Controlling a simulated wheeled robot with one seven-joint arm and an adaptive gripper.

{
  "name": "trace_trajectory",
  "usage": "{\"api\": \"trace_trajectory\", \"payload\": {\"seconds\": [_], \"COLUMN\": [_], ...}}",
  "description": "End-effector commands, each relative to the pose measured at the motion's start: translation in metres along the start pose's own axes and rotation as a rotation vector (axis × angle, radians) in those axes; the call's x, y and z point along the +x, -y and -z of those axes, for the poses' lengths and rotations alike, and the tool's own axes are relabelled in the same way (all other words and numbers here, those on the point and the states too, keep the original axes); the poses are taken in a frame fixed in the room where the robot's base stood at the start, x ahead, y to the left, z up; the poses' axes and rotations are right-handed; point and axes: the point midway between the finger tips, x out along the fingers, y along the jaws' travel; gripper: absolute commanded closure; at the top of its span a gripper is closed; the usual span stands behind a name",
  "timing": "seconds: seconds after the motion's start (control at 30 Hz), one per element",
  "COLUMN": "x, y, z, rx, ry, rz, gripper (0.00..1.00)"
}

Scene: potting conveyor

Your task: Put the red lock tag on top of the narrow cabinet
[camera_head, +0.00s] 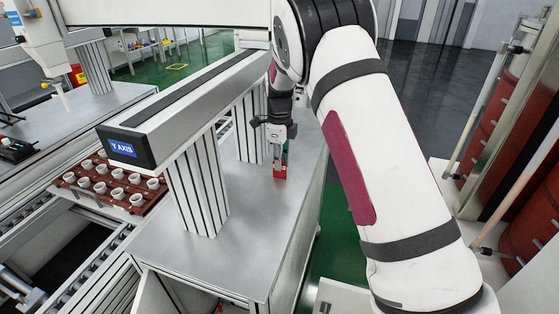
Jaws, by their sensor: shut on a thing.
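My gripper (279,161) points down over the grey metal top and is shut on a small red piece, which I take to be the red lock tag (280,172). The tag shows at the fingertips, with a dark green part beside it. It is at or just above the metal surface; I cannot tell whether it touches. The grey metal-topped cabinet (262,235) stands below, with aluminium posts on it. I cannot tell for sure that this is the narrow cabinet.
The Y AXIS beam (190,105) on its posts (198,190) stands left of my gripper. A brown tray (75,184) of white pots is at the left. The metal top's front is clear. Red drums (500,130) behind rails are at the right.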

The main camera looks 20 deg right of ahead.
Motion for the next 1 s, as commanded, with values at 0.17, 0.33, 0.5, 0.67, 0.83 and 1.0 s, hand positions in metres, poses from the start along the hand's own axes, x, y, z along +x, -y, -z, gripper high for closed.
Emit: {"api": "trace_trajectory", "payload": {"seconds": [0.17, 0.33, 0.5, 0.67, 0.83, 1.0], "x": [0.003, 0.003, 0.001, -0.015, -0.044, -0.066], "y": [0.0, 0.0, 0.0, 0.001, 0.001, 0.001], "z": [0.0, 0.0, 0.0, -0.001, -0.001, -0.001], "rx": [0.0, 0.0, 0.0, -0.001, 0.0, -0.001], "ry": [0.0, 0.0, 0.0, 0.002, 0.002, 0.001], "rz": [0.0, 0.0, 0.0, 0.003, 0.003, 0.002], "gripper": [0.7, 0.68, 0.68, 0.68, 0.68, 0.68]}}
